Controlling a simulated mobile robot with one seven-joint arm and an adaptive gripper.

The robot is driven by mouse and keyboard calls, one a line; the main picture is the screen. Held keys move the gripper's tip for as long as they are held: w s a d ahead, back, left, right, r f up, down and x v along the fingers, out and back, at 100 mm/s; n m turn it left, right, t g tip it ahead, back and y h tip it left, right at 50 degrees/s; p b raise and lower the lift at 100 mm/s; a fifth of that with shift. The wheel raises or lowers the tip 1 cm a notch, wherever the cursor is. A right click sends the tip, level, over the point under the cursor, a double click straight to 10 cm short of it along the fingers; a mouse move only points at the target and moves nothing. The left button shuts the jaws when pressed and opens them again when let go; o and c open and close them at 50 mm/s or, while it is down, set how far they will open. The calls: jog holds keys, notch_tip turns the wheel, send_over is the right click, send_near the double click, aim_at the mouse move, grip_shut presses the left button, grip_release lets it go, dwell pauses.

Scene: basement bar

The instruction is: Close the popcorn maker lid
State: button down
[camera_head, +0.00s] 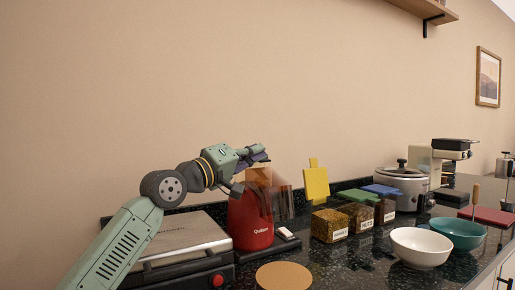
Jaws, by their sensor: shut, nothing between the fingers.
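The popcorn maker (250,222) is a red appliance with white lettering, standing on the dark counter left of centre. Its translucent brown lid (282,200) shows at its upper right, tilted and leaning out to the right of the red body. My wrist hides part of the space above the red body.
A silver-topped press (180,238) stands left, beneath my arm. A round tan board (284,276) lies in front. Right are spice jars (330,226), a yellow board (316,186), a white bowl (420,246), a teal bowl (456,232) and a slow cooker (402,182). The wall is close behind.

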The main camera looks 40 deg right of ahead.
jog(key=shift+f, duration=0.35)
dwell(0.3)
jog(key=r, duration=0.1)
jog(key=r+p, duration=0.1)
jog(key=r, duration=0.2)
jog(key=shift+s+a+r+p, duration=0.15)
jog(key=shift+s+r+p, duration=0.05)
jog(key=shift+s+p, duration=0.1)
jog(key=w+a+f+b, duration=0.2)
jog(key=a+f, duration=0.1)
jog(key=a, duration=0.6)
jog(key=shift+w+f+b, duration=0.3)
jog(key=shift+w+b, duration=0.1)
jog(key=shift+r, duration=0.1)
